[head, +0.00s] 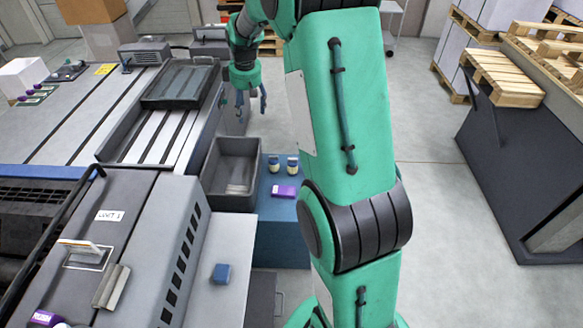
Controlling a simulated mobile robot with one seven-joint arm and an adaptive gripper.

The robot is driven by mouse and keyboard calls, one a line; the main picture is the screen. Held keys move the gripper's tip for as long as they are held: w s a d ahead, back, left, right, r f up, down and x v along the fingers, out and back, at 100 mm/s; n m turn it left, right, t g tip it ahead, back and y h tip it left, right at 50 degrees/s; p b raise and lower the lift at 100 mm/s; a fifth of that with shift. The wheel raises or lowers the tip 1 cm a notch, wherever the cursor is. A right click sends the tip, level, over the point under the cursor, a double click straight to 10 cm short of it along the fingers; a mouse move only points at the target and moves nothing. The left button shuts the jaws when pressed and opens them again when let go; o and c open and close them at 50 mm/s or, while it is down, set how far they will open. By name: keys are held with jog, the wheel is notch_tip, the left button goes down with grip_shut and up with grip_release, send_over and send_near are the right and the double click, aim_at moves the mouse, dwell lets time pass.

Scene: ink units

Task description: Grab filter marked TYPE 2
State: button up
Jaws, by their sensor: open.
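My gripper (251,104) hangs open and empty, fingers pointing down, beyond the grey bin and right of the long grey machine. Two small pale cylinders with dark and yellowish parts, a left one (274,164) and a right one (292,165), stand upright side by side on a blue cabinet top (271,213). A purple box (284,192) lies just in front of them. These are nearer the camera than my gripper and apart from it. No TYPE 2 marking is readable, so I cannot tell which thing is the filter.
An open grey bin (232,166) adjoins the blue top on the left. A grey unit labelled UNIT 1 (109,216) stands front left. A small blue block (221,274) lies on a pale surface. Purple-topped items (38,92) sit far left. Pallets (503,76) stand right; the floor between is clear.

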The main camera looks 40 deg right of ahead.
jog(key=w+d+f+n+g, duration=0.1)
jog(key=w+d+f, duration=0.1)
jog(key=d+f, duration=0.5)
jog(key=w+d+f, duration=0.3)
jog(key=d+f, duration=0.3)
jog(key=f, duration=0.4)
jog(key=n+g, duration=0.1)
jog(key=n, duration=0.1)
send_over(292, 161)
jog(key=shift+y, duration=0.4)
jog(key=f, duration=2)
jog(key=shift+w+d+f, duration=0.15)
jog(key=shift+w+d, duration=0.05)
jog(key=shift+w, duration=0.2)
jog(key=shift+f, duration=0.15)
jog(key=shift+f+b, duration=0.8)
jog(key=shift+f, duration=3.4)
jog(key=shift+f, duration=0.1)
jog(key=shift+s+f+b, duration=0.15)
jog(key=shift+f+b, duration=0.4)
jog(key=shift+f, duration=1.95)
jog(key=c, duration=1.4)
